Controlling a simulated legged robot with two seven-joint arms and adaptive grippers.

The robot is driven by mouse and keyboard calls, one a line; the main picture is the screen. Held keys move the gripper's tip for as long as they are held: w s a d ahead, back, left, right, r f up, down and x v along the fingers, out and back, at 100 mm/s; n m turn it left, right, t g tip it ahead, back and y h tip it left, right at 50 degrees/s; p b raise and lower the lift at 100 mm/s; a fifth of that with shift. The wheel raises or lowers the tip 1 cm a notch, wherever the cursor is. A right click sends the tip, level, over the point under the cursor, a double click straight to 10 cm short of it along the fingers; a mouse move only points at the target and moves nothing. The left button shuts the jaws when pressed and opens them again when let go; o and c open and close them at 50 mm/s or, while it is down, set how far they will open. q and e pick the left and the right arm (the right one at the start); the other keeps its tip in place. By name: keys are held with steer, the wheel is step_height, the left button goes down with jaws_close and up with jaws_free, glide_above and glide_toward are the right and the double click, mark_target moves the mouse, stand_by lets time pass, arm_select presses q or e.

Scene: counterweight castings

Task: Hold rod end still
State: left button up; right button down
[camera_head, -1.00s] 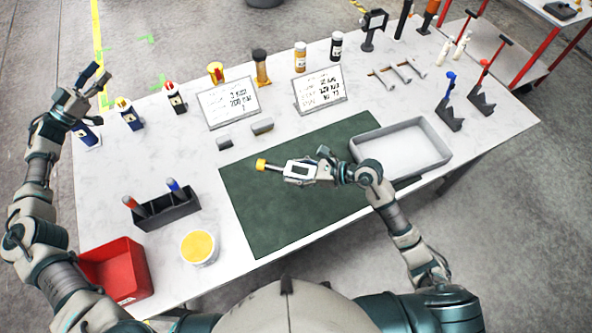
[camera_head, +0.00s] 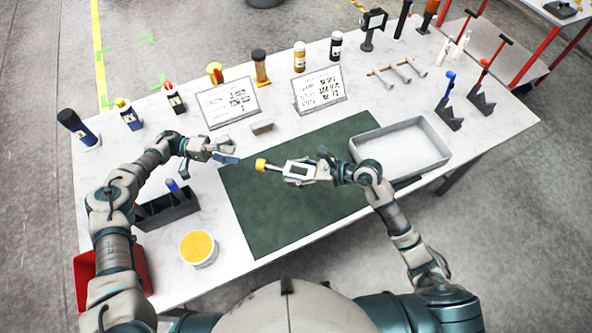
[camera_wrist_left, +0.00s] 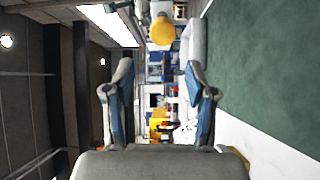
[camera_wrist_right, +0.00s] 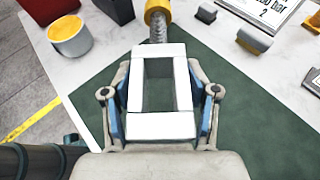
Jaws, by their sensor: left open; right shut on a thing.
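The rod end shows in the head view as a pale rectangular frame (camera_head: 291,172) with a short threaded rod and a yellow cap (camera_head: 261,165), held above the green mat. My right gripper (camera_head: 302,172) is shut on the frame; the right wrist view shows the white frame (camera_wrist_right: 160,126) between its fingers, with the threaded rod (camera_wrist_right: 160,30) pointing away. My left gripper (camera_head: 236,152) is open and empty, to the left of the yellow cap and apart from it. In the left wrist view the yellow cap (camera_wrist_left: 162,32) lies ahead of the open fingers (camera_wrist_left: 160,80).
The green mat (camera_head: 290,215) is otherwise bare. A grey tray (camera_head: 440,165) stands right of it. A black holder (camera_head: 168,211), a yellow-topped tub (camera_head: 198,248) and a red bin (camera_head: 86,275) are at left. Sign boards (camera_head: 228,103) and several bottles line the back.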

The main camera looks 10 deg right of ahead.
arm_select(q)
steer(key=shift+s+d+f+g, duration=0.25)
steer(key=shift+s+g, duration=0.15)
steer(key=shift+s, duration=0.05)
steer(key=x, duration=0.8)
steer(key=shift+f, duration=0.1)
jaws_close()
steer(key=m, duration=0.3)
